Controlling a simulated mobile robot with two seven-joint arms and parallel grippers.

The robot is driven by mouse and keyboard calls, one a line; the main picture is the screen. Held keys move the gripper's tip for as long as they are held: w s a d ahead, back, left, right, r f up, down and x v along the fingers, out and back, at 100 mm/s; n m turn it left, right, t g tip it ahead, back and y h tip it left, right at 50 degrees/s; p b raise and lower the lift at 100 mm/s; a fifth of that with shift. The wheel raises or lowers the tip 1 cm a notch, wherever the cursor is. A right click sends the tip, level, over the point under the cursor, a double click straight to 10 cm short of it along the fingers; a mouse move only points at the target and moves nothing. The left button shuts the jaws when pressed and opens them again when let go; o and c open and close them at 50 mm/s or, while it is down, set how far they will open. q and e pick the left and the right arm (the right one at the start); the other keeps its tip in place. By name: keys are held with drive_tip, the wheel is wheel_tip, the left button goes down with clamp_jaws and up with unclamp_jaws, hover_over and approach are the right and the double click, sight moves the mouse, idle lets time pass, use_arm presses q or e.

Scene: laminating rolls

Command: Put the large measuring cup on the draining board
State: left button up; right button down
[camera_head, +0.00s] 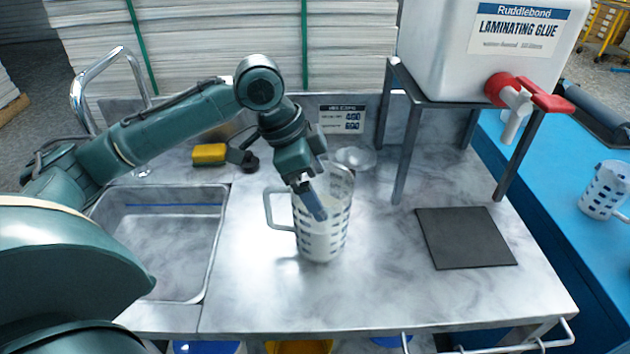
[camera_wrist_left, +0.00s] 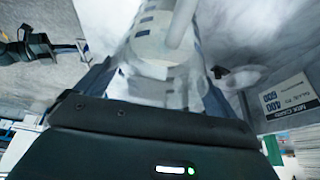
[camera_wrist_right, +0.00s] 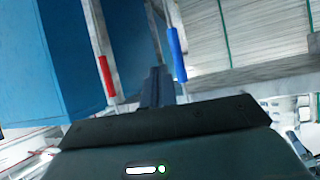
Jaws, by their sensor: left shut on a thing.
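A large clear measuring cup (camera_head: 322,240) with dark blue marks and a handle on its left stands upright at the middle of the steel draining board (camera_head: 250,285), right of the sink. I cannot tell whether its base touches the surface. My left gripper (camera_head: 314,200) reaches down at its top and is shut on it. In the left wrist view the cup (camera_wrist_left: 150,45) lies between the fingers (camera_wrist_left: 152,90). My right gripper (camera_wrist_right: 158,88) shows in the right wrist view with its fingers together and empty; it is outside the head view.
The sink (camera_head: 160,245) lies left. A white glue tank (camera_head: 480,40) with a red tap stands on a dark metal stand (camera_head: 400,150). A black mat (camera_head: 465,238) lies right. Another measuring cup (camera_head: 605,190) stands on the blue surface (camera_head: 560,170). A yellow sponge (camera_head: 209,154) lies behind.

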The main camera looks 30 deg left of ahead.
use_arm(q)
drive_tip(key=o, duration=1.7)
drive_tip(key=shift+f, duration=0.1)
drive_tip(key=p+v, duration=0.1)
drive_tip(key=v, duration=1.1)
drive_tip(key=shift+d, duration=0.15)
